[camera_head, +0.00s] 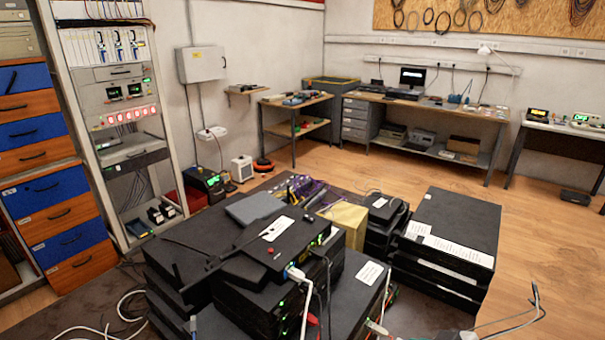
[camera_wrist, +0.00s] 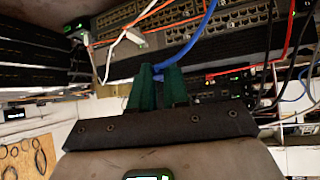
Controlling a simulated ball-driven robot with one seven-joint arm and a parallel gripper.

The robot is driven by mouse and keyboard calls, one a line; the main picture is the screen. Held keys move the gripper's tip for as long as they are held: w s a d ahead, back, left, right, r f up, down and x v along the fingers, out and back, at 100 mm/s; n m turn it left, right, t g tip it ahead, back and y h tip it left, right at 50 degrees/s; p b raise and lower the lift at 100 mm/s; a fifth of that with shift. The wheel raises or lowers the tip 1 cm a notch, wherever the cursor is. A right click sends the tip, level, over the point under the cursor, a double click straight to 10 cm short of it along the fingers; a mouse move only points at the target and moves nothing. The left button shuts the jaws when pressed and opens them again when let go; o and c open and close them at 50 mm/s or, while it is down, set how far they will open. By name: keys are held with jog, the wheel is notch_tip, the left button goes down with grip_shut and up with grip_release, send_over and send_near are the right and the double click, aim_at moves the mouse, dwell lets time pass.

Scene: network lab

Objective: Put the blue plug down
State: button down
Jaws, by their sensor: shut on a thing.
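In the wrist view, my gripper (camera_wrist: 158,80) has two dark green fingers, shut on the blue plug (camera_wrist: 158,77). Only a small bit of blue shows between the fingertips; they hide most of the plug. A blue cable (camera_wrist: 203,30) runs from the fingertips up to the top edge of the view. Behind the fingers are switches with rows of ports (camera_wrist: 185,20). I cannot tell whether the plug touches them. Neither the plug nor my gripper can be made out in the head view.
White (camera_wrist: 130,38), orange and black cables hang close around the fingers in the wrist view. In the head view, stacked black network boxes (camera_head: 205,240) fill the foreground, with another stack (camera_head: 455,225) at right. Open wooden floor (camera_head: 550,230) lies beyond. A workbench (camera_head: 430,105) stands at the back.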

jog(key=s+f+m+h, duration=0.2)
jog(key=f, duration=0.2)
jog(key=s+a+f+m+t+h, duration=0.1)
jog(key=s+f+m+h, duration=0.1)
jog(key=f, duration=0.3)
jog(key=s+f+m+t+h, duration=0.1)
jog(key=s+f+m+h, duration=0.1)
jog(key=f, duration=0.3)
jog(key=shift+s+a+f+m, duration=0.2)
jog(key=shift+s+a+m, duration=0.2)
jog(key=shift+m, duration=0.5)
jog(key=shift+s+a+f, duration=0.1)
jog(key=shift+s+a, duration=0.1)
jog(key=shift+a, duration=0.05)
jog(key=shift+d, duration=0.1)
